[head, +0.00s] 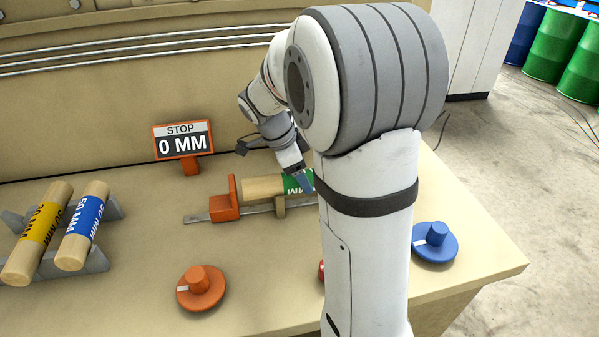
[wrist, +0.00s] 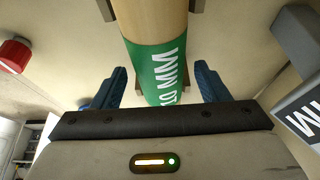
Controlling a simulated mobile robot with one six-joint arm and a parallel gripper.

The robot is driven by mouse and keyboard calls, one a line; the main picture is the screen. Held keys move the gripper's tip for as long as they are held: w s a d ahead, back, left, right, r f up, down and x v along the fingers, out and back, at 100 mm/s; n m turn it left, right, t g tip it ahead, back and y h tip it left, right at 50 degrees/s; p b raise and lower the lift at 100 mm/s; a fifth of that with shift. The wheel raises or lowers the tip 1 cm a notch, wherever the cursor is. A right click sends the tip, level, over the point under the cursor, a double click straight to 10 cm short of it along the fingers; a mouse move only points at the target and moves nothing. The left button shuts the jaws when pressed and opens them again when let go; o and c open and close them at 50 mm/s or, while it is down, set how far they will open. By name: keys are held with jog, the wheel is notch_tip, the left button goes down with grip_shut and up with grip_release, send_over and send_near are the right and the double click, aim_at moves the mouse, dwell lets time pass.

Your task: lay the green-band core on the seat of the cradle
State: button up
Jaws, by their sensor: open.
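The green-band core (head: 262,188) is a pale wooden cylinder with a green band at its right end. It lies level on the tan support of the cradle (head: 281,206), its left end close to the orange end block (head: 225,203). In the wrist view the core (wrist: 158,22) runs between two bits of the support. My gripper (head: 305,182) is at the banded end. In the wrist view its blue fingers (wrist: 161,84) are open on both sides of the green band, with a small gap showing on each side. My arm hides the cradle's right end in the head view.
A yellow-band core (head: 39,233) and a blue-band core (head: 83,225) lie on a grey rack at left. A sign reading STOP 0 MM (head: 183,140) stands behind. An orange knob (head: 200,287) and a blue knob (head: 435,242) sit in front; a red button (wrist: 14,54) is near.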

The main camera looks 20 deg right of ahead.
jog(key=v, duration=1)
jog(key=shift+a+r, duration=0.15)
jog(key=shift+r, duration=0.1)
jog(key=s+a+f+n+t+y, duration=0.1)
jog(key=s+a+f+n+y, duration=0.1)
jog(key=s+n, duration=0.7)
jog(key=s+a+f+n+t+y, duration=0.2)
jog(key=s+a+f+n, duration=0.2)
jog(key=s+n, duration=0.5)
jog(key=shift+s+f+n, duration=0.25)
jog(key=shift+f+n, duration=0.4)
jog(key=shift+n, duration=0.55)
